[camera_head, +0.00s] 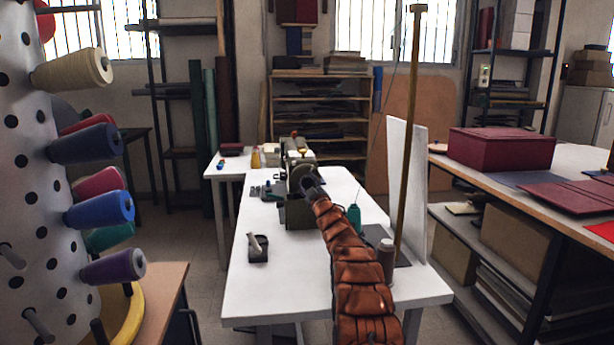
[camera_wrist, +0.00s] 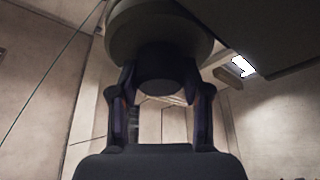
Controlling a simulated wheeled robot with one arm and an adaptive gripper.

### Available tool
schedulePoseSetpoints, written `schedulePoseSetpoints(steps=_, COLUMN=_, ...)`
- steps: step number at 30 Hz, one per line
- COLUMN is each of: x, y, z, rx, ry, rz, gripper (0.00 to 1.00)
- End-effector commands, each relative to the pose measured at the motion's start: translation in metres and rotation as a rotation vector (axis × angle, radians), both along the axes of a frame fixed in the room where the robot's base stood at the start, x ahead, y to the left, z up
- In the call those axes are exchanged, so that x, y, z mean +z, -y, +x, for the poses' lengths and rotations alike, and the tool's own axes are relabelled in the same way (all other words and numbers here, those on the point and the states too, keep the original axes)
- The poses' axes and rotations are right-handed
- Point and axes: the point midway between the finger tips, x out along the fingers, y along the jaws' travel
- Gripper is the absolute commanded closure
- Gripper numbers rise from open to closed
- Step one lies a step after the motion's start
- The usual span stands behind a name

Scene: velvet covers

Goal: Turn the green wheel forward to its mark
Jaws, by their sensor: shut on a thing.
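The green wheel (camera_head: 300,174) is on the right end of the machine on the white table, seen partly behind my gripper (camera_head: 311,188). In the wrist view the wheel shows as a dark olive disc (camera_wrist: 150,22) above, with a dark round hub (camera_wrist: 166,80) below it. My gripper's two fingers (camera_wrist: 160,98) stand on either side of the hub and are shut on it. The colour is dull in this view. I cannot make out the mark in either view.
The white table (camera_head: 270,280) holds a small dark tray (camera_head: 258,249), a teal thread cone (camera_head: 354,217) and a brown spool (camera_head: 386,258). A tall brass post (camera_head: 409,130) and a white panel (camera_head: 419,185) stand right of my arm. A spool rack (camera_head: 30,150) fills the left.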

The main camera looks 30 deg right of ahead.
Motion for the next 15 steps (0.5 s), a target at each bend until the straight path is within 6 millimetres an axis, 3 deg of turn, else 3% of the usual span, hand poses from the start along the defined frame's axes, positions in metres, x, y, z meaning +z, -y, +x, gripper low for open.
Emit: schedulePoseSetpoints(steps=15, x=0.005, y=0.0009, z=-0.0002, rx=0.0, ry=-0.194, rz=-0.45, gripper=0.87)
